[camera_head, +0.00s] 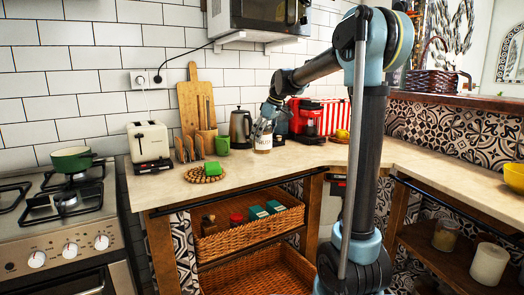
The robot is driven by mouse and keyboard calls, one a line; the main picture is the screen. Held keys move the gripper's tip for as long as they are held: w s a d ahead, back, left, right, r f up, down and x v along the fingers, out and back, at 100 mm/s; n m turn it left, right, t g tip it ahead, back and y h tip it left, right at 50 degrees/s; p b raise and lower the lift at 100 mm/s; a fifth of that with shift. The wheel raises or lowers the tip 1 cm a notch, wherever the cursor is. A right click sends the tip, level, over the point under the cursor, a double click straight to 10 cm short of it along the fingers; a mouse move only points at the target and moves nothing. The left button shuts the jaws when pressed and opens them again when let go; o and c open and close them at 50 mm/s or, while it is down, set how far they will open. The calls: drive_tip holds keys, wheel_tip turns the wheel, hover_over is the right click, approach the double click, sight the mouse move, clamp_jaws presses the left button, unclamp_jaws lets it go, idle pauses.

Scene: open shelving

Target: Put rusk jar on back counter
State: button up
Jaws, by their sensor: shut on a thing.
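The rusk jar (263,143) is a small clear jar with a pale label and brownish contents, near the back of the beige counter (240,182). It looks upright, with its base at or just above the counter top; I cannot tell if it touches. My gripper (261,127) reaches down from the upper right and is shut on the jar near its top. The fingers are small in this view and partly hide the jar's upper part.
A grey kettle (240,128) and green mug (222,145) stand left of the jar. A red coffee machine (305,118) is to the right. A toaster (149,142), toast rack (189,149) and woven mat (204,175) are farther left. The counter's front middle is clear.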

sight(262, 145)
drive_tip(key=shift+f, duration=2.55)
drive_tip(key=o, duration=1.5)
drive_tip(key=shift+s+f, duration=0.1)
